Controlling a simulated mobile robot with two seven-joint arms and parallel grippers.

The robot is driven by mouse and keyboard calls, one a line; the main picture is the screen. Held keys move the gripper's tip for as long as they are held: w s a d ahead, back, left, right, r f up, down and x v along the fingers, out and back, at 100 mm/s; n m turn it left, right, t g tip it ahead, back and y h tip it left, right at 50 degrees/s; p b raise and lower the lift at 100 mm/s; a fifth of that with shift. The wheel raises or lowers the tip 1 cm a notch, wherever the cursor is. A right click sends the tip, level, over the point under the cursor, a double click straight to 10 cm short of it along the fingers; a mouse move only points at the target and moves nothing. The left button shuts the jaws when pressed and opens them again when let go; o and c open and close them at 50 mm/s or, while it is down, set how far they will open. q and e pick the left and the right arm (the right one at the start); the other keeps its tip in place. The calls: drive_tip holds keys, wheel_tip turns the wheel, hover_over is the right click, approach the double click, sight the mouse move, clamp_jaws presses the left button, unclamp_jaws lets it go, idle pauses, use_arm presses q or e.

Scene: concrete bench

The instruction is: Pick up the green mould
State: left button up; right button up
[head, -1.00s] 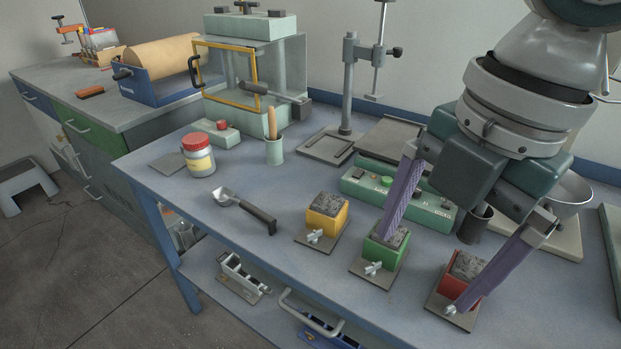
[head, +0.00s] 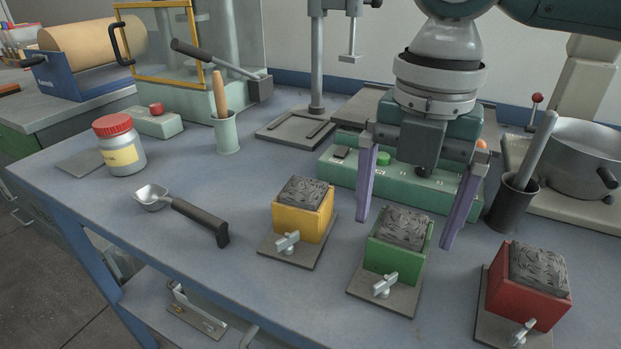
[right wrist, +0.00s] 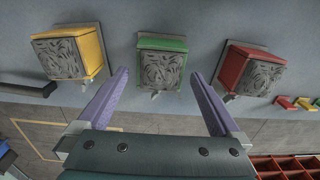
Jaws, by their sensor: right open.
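The green mould (head: 393,257) is a small green box filled with dark patterned material, on a grey base plate with a wing screw, near the bench's front edge. It also shows in the right wrist view (right wrist: 162,44), at the top middle. My right gripper (head: 408,230) is open and empty, its two purple fingers spread wide. In the head view it hangs just behind and above the green mould. In the right wrist view the mould lies beyond the fingertips, between their lines, apart from both fingers. My left gripper is not in view.
A yellow mould (head: 298,222) stands left of the green one and a red mould (head: 515,300) right of it. A green control box (head: 335,172) lies behind. A dark cup (head: 511,205) stands close to the right finger. A scoop (head: 185,212) lies at left.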

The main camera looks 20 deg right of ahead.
sight(400, 236)
wheel_tip(400, 236, down, 4)
drive_tip(key=shift+r+b, duration=0.25)
drive_tip(key=shift+b, duration=0.1)
drive_tip(key=shift+c, duration=0.2)
clamp_jaws()
idle(0.3)
drive_tip(key=shift+r, duration=0.1)
